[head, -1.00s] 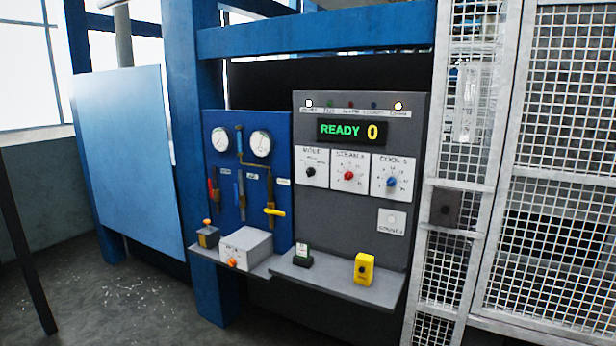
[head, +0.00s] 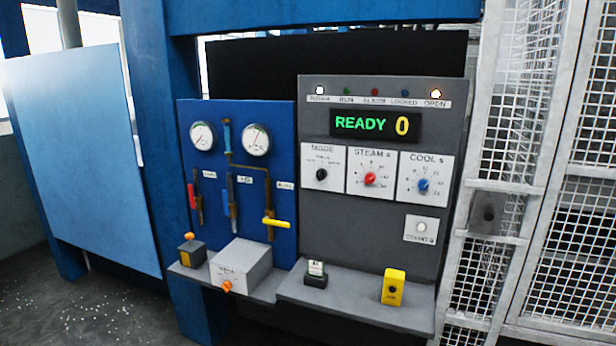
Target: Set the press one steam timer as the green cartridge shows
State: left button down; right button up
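The steam timer is a red knob (head: 370,178) on a white dial plate marked STEAM (head: 373,153), in the middle of the grey control panel (head: 330,225). The numbers around it are too small to read surely. A small cartridge with a pale label (head: 316,267) stands upright in a dark holder (head: 315,281) on the shelf below; its green colour and marks are hardly legible. The display (head: 375,125) reads READY 0. Neither of my grippers is in view.
A black MODE knob (head: 321,174) and a blue COOL knob (head: 423,185) flank the steam knob. A yellow box (head: 393,287) stands on the grey shelf (head: 350,302). Left are a blue gauge panel (head: 209,165) and a grey box (head: 240,265). Mesh fencing (head: 515,115) is at right.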

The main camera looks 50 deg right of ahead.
aim_at(371, 178)
jog(key=i, duration=1.05)
jog(key=z, duration=0.3)
